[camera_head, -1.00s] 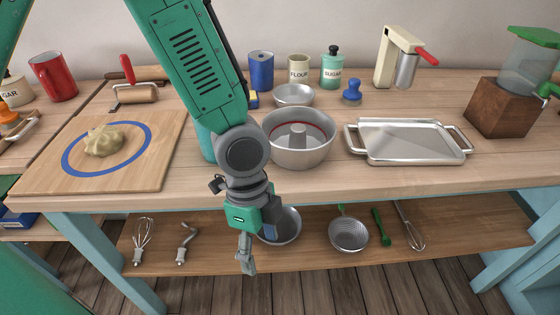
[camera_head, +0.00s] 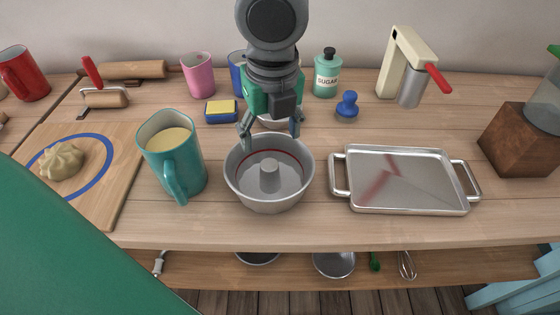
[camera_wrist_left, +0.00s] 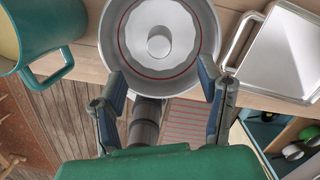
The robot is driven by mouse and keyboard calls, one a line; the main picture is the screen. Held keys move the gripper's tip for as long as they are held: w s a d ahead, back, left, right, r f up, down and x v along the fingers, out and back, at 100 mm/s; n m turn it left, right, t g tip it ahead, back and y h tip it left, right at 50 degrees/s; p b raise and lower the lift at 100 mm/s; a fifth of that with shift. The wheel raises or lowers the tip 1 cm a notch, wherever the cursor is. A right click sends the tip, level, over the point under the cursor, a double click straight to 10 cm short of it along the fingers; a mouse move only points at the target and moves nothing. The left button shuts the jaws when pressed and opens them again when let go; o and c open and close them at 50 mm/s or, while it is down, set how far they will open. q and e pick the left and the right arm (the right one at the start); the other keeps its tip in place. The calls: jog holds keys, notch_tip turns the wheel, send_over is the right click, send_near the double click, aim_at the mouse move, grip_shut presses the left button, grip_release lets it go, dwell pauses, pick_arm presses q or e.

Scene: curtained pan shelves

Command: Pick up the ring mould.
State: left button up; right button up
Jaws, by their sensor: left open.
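The ring mould (camera_head: 270,202) is a round grey metal pan with a central tube and a red line inside. It stands upright on the worktop between a teal jug and a metal tray. In the left wrist view the mould (camera_wrist_left: 158,70) fills the top middle. My left gripper (camera_head: 270,129) is open and empty at the mould's far rim, fingers pointing down. In the left wrist view its fingertips (camera_wrist_left: 164,80) are spread on either side of the near part of the rim; I cannot tell whether they touch it. My right gripper is not in view.
The teal jug (camera_head: 186,185) stands close on the left, its handle toward the front. The metal tray (camera_head: 402,208) lies close on the right. Behind are a sponge (camera_head: 221,111), a bowl partly hidden by my gripper, and a blue stamp-like knob (camera_head: 347,105). The worktop in front is clear.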

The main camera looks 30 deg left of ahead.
aim_at(271, 166)
pick_arm(q)
notch_tip(271, 166, down, 7)
jog(key=shift+a+f+b, duration=0.15)
jog(key=shift+f+b, duration=0.05)
jog(key=shift+b, duration=0.7)
jog(key=f, duration=0.1)
jog(key=f+b, duration=0.1)
jog(key=f, duration=0.2)
jog(key=shift+w+a+f, duration=0.25)
jog(key=shift+a+f, duration=0.1)
jog(key=shift+a, duration=0.05)
jog(key=shift+w+a+f+b, duration=0.1)
jog(key=shift+f+b, duration=0.2)
jog(key=shift+f, duration=0.1)
jog(key=shift+r, duration=0.1)
jog(key=c, duration=1.4)
